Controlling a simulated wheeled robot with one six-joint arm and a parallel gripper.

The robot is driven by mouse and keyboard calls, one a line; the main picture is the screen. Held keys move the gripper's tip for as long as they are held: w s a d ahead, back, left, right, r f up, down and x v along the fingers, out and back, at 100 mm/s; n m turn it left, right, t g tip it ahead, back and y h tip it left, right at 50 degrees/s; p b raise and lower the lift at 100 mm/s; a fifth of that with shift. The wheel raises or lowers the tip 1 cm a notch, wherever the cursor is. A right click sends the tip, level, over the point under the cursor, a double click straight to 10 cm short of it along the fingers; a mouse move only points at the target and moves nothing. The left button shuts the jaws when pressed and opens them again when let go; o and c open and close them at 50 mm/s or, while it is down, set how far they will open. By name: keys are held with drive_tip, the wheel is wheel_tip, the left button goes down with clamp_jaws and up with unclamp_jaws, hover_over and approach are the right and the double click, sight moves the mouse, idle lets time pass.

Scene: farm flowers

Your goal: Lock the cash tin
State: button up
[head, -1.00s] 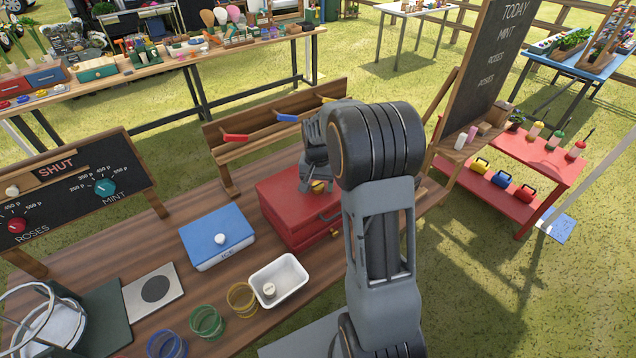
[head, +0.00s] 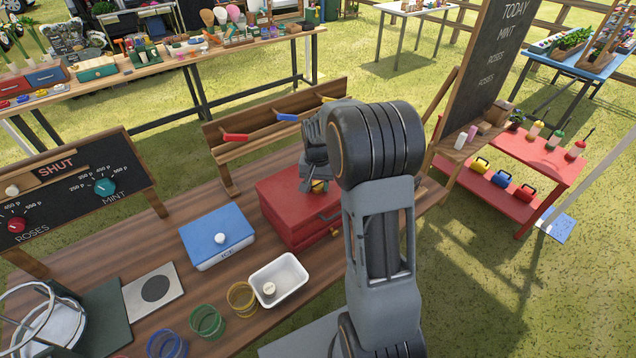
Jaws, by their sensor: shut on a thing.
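The red cash tin (head: 285,213) sits closed on the wooden table, with a yellow piece low on its front side (head: 336,232). My gripper (head: 318,184) is over the tin's lid, shut on a small yellow piece (head: 319,187). The yellow piece is at or just above the lid; I cannot tell whether it is seated in the tin. My arm hides the tin's right side and much of the gripper.
A rack (head: 270,132) with red, blue and yellow pieces stands behind the tin. A blue box (head: 215,232) and a white tray (head: 291,276) are at its left and front. Coloured rings and a sign board (head: 80,188) are further left.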

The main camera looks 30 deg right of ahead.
sight(318, 184)
drive_tip(key=n, duration=0.4)
drive_tip(key=shift+b, duration=0.35)
drive_tip(key=n, duration=0.4)
drive_tip(key=shift+n+b, duration=0.3)
drive_tip(key=n, duration=0.4)
drive_tip(key=shift+n+b, duration=0.35)
drive_tip(key=shift+n, duration=2.15)
drive_tip(key=o, duration=0.9)
drive_tip(key=shift+r, duration=0.1)
wheel_tip(318, 184, up, 14)
drive_tip(key=shift+f, duration=0.15)
